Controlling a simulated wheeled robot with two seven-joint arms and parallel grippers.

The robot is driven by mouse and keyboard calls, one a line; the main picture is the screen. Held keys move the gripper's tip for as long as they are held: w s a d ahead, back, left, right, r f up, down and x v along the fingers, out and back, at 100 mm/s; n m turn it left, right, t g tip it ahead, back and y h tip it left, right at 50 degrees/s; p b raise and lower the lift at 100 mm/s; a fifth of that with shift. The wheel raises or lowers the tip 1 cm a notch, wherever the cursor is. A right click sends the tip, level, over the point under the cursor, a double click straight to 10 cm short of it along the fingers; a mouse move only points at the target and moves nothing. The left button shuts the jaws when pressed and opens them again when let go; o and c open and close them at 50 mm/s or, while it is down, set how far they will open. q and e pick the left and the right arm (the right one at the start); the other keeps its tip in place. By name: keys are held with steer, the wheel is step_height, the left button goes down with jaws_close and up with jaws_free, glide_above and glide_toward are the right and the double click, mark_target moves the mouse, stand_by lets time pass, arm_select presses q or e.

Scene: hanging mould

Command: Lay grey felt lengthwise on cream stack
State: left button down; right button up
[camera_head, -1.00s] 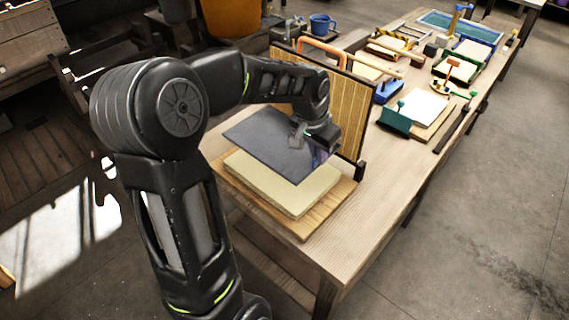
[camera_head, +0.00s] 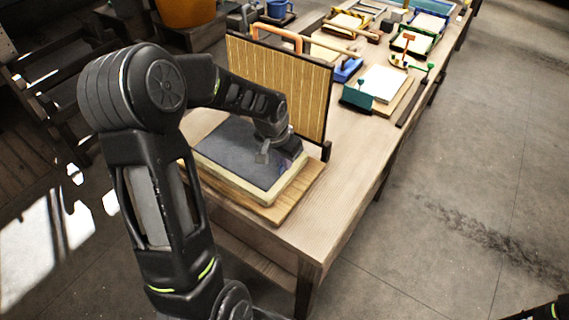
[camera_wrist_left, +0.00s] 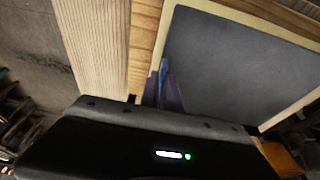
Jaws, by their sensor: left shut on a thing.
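The grey felt (camera_head: 243,152) lies flat over the cream stack (camera_head: 282,186), with its long side along the stack's long side. A cream margin shows around the felt in the left wrist view, where the felt (camera_wrist_left: 240,70) fills the right half. The stack rests on a wooden board (camera_head: 298,193). My left gripper (camera_head: 272,152) is at the felt's right edge, shut on the felt. Its fingers (camera_wrist_left: 165,92) also show at the felt's edge in the left wrist view. The gripper body hides part of that edge.
A slatted wooden mould (camera_head: 280,85) with a dark frame stands upright just behind the stack. A teal block (camera_head: 357,97) and a board with white sheets (camera_head: 383,83) lie further along the table. The table's near right corner (camera_head: 310,225) is clear.

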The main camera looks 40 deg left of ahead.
arm_select(q)
steer(key=shift+f, duration=0.9)
steer(key=c, duration=1.6)
jaws_free()
steer(key=b+v, duration=0.1)
steer(key=v, duration=1.1)
steer(key=shift+r, duration=0.1)
